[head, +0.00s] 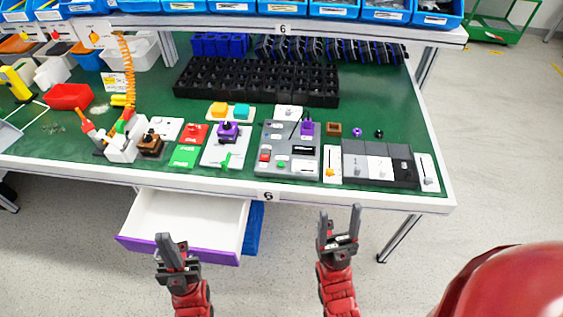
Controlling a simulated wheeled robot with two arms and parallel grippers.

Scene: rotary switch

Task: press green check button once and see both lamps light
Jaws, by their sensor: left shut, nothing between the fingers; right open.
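A grey control panel (303,168) lies near the front edge of the green-topped workbench. A purple knob (306,128) stands at the panel's upper right. I cannot tell which small parts are the lamps or whether any is lit. My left gripper (164,240) is shut and empty, in front of the open drawer, below and left of the panel. My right gripper (339,212) is open and empty, in front of the bench edge, below and right of the panel.
An open white drawer with a purple front (185,248) juts out under the bench (435,190). Switch modules (378,165) stand right of the panel, others left. A black crate (257,82) and blue bins (385,10) are behind. The floor at right is mostly clear.

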